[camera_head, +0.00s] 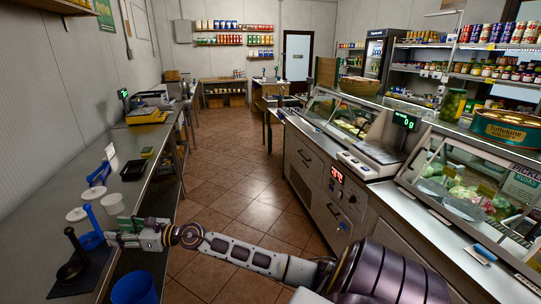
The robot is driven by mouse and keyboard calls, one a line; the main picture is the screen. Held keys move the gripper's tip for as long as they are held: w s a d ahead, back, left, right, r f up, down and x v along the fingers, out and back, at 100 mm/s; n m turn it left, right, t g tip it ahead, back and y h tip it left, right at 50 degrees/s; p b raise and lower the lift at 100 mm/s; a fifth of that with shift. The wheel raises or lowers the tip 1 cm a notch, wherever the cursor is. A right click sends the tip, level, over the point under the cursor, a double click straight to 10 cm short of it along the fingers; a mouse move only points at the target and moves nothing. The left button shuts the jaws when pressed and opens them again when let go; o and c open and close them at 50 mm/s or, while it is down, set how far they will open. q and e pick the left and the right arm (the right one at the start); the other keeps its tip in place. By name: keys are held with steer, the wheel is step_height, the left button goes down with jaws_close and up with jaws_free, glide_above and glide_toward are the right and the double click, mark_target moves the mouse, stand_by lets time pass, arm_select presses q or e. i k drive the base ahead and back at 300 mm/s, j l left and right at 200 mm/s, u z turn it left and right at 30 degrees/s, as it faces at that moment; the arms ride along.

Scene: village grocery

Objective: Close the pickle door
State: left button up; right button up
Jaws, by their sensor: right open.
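The display case with a green and white sign that seems to read "pickles" (522,186) stands at the right edge. Its slanted glass front (440,190) shows pale and green food behind it. I cannot tell clearly whether its door is open or shut. A small blue piece (482,253) lies on the ledge in front of it. My right arm reaches across the picture to the left, far from this case. My right gripper (116,238) is open over the left counter, close beside the blue utensil and dark pestle-like tool. My left gripper is out of view.
A blue bin (134,288) stands below. The tiled aisle (225,190) is clear. A pickle jar (453,104) and a toffee tin (505,128) stand atop the right cases.

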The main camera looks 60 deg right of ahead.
mark_target(530, 174)
steer(key=z, duration=3.45)
